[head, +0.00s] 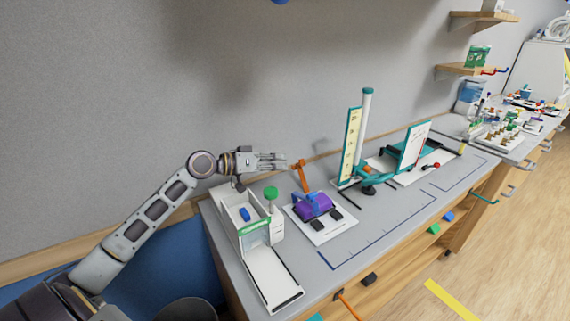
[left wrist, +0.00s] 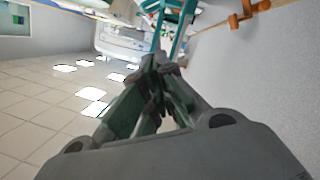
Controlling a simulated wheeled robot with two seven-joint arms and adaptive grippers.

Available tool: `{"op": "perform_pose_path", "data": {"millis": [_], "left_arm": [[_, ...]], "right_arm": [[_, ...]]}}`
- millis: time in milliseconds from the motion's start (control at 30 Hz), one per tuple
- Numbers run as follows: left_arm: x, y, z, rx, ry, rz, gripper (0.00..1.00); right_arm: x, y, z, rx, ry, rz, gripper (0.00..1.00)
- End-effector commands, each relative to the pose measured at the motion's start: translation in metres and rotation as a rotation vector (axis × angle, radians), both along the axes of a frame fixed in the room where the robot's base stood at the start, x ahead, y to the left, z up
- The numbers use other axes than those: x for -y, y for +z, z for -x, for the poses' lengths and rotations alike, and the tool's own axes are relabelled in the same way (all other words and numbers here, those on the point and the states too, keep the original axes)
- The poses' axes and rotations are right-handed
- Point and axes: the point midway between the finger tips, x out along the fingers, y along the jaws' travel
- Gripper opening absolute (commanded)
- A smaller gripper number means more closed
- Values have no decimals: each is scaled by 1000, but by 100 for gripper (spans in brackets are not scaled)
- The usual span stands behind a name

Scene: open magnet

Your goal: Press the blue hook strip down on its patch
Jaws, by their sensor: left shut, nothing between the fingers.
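A purple block (head: 318,208) sits on a white board on the grey counter in the head view. A blue strip (head: 313,199) arches up over it; I take this for the hook strip. Two black pads (head: 336,213) lie at the block's front side. The image is too small to tell a patch under the strip. My left gripper (head: 286,163) is above and behind the board, apart from the strip, pointing right. In the left wrist view its fingers (left wrist: 160,62) are together with nothing between them. My right gripper is not in view.
A white box (head: 231,213) with a blue piece inside and a green knob (head: 271,193) stand left of the board. An orange lever (head: 301,176) rises close by my left gripper. A teal stand with a white post (head: 363,130) is at right. The wall runs behind.

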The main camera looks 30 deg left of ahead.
Motion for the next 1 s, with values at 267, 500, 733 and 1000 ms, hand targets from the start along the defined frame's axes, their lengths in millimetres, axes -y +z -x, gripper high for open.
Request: {"op": "perform_pose_path", "data": {"millis": [267, 500, 733, 1000], "left_arm": [[-11, 4, 17, -1, -1, 0, 0], [-16, 7, 25, 0, 1, -1, 0], [-16, 7, 25, 1, 0, -1, 0], [-16, 7, 25, 1, 0, -1, 0]], "right_arm": [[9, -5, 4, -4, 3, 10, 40], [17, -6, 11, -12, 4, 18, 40], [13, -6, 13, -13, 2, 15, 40], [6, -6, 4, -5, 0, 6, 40]]}}
